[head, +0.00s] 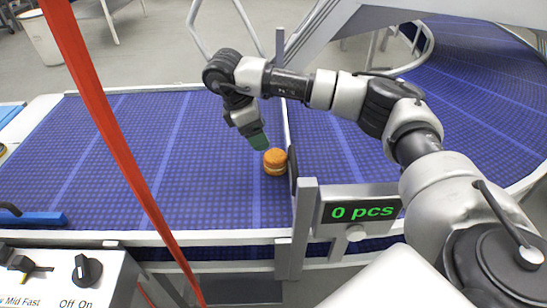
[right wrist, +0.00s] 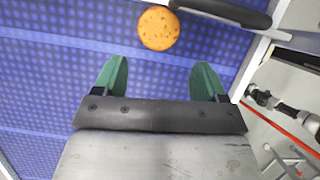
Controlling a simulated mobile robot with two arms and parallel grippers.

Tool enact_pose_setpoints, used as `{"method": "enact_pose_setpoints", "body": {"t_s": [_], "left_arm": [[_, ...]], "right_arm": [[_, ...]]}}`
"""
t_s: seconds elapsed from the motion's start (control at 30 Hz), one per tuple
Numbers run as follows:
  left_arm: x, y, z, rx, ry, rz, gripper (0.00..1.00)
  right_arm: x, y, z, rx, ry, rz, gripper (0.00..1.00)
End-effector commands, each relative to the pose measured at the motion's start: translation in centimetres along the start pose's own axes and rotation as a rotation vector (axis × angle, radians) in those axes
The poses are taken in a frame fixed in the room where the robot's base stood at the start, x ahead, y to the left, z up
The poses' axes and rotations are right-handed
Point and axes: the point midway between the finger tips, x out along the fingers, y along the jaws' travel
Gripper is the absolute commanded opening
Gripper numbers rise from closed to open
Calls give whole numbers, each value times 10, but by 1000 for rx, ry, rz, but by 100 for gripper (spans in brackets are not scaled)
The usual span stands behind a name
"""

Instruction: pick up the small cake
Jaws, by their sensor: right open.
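The small cake (head: 275,161) is a round, golden-brown filled cake that lies on the blue conveyor belt (head: 190,165), close to the dark stop at its right. In the right wrist view the cake (right wrist: 158,28) shows its round top, beyond the fingertips and roughly midway between them. My right gripper (head: 259,143) is above the belt, just up and left of the cake, and apart from it. Its green fingers (right wrist: 160,75) are spread wide with nothing between them. My left gripper is not in view.
A display reading "0 pcs" (head: 361,211) stands right of the cake. A red pole (head: 115,148) crosses the left side. A control panel with a knob (head: 87,270) is at the front left. The belt left of the cake is clear.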

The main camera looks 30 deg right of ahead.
Motion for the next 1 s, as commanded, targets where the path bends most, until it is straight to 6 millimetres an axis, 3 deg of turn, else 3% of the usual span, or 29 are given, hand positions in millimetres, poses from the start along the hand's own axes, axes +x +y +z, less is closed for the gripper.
{"method": "enact_pose_setpoints", "body": {"t_s": [0.3,0.5,0.8,1.0], "left_arm": [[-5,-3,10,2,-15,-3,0],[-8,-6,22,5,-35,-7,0],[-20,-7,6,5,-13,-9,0],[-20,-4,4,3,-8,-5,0]], "right_arm": [[43,2,7,28,-29,3,72],[58,3,7,27,-27,4,72],[100,4,5,27,-26,4,72],[107,4,4,25,-25,5,72]]}}
